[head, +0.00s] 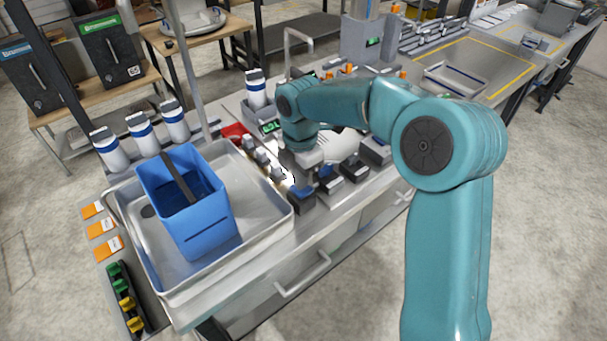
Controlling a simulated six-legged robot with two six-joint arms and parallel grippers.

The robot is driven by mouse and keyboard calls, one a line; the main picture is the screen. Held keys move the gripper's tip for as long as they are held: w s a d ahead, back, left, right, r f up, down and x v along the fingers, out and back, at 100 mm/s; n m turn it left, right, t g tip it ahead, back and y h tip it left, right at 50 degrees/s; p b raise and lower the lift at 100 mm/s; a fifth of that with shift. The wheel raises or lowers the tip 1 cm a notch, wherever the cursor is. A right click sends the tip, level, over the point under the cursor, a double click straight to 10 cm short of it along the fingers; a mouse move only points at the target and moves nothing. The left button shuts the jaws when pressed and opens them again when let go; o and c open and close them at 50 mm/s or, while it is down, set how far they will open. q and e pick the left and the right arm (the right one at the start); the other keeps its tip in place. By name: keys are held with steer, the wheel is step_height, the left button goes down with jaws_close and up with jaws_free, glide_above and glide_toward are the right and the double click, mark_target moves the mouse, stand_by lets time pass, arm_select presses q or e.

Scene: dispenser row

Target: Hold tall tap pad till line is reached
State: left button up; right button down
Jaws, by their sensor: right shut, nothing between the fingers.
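My right arm comes in from the right, and its gripper (303,184) is shut and points down at a row of small dark pad boxes. Its tip is over or on the nearest box, which has a blue top (299,199); I cannot tell whether it touches. A tall grey tap pipe (190,80) rises behind the steel sink (279,219). A blue bin (208,228) stands in the sink, with a dark strip (178,178) inside. No liquid level is clear in the bin. My left gripper is not in view.
More pad boxes (353,170) stand to the right of the gripper. White bottles (142,134) line the back left. A lower bent tap (299,34) and a small green display (268,126) are behind my arm. Orange cards (101,227) lie left of the sink.

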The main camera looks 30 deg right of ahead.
step_height(320, 180, up, 12)
steer(key=shift+f, duration=0.25)
stand_by(0.4)
steer(key=shift+s, duration=0.15)
stand_by(0.8)
